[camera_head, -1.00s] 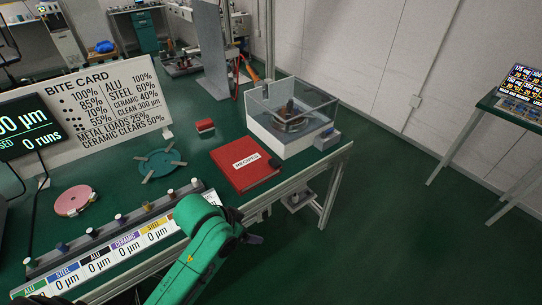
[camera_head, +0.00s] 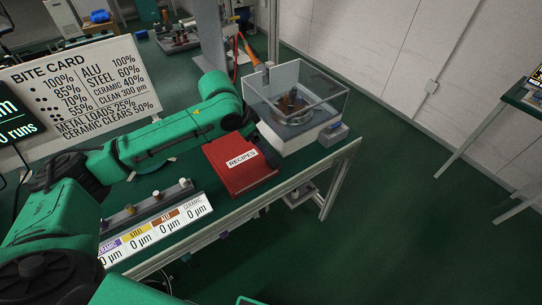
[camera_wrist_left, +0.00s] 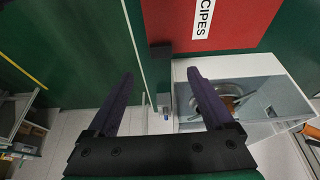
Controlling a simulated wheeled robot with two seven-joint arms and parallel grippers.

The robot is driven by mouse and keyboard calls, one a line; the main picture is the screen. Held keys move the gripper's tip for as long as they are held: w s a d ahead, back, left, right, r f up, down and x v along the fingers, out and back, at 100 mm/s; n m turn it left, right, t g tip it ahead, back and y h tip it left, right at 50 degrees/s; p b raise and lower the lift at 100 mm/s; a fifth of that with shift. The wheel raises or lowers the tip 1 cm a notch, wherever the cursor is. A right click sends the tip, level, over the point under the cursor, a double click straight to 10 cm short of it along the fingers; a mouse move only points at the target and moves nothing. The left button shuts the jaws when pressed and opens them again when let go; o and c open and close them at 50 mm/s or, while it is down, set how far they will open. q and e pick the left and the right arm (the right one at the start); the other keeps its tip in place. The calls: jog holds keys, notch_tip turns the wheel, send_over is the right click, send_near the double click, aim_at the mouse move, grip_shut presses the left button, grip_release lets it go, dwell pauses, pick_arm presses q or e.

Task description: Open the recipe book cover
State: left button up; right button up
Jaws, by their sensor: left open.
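The red recipe book (camera_head: 236,174) lies closed on the green table in the head view, its white RECIPES label facing up. Its cover also fills the top of the left wrist view (camera_wrist_left: 240,22). A small black tab (camera_wrist_left: 160,62) shows at the book's edge there. My left gripper (camera_wrist_left: 161,78) is open and empty, its two dark fingers pointing toward the book edge, with the tab seen between their tips. I cannot tell whether they touch it. In the head view my left arm reaches across behind the book, and its fingers are not clear. My right gripper is not in view.
A clear-walled box on a white base (camera_head: 296,105) stands just beyond the book, close to my left wrist. A row of labelled holders (camera_head: 155,215) lines the front edge. The BITE CARD board (camera_head: 80,88) stands at left. Open floor lies right of the table.

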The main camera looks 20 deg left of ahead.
pick_arm(q)
send_near(272, 161)
jog(key=shift+x, duration=1.25)
jog(key=x, duration=0.5)
jog(key=shift+w+d+f, duration=0.1)
jog(key=shift+f, duration=0.25)
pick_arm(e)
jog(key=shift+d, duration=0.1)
pick_arm(q)
grip_shut()
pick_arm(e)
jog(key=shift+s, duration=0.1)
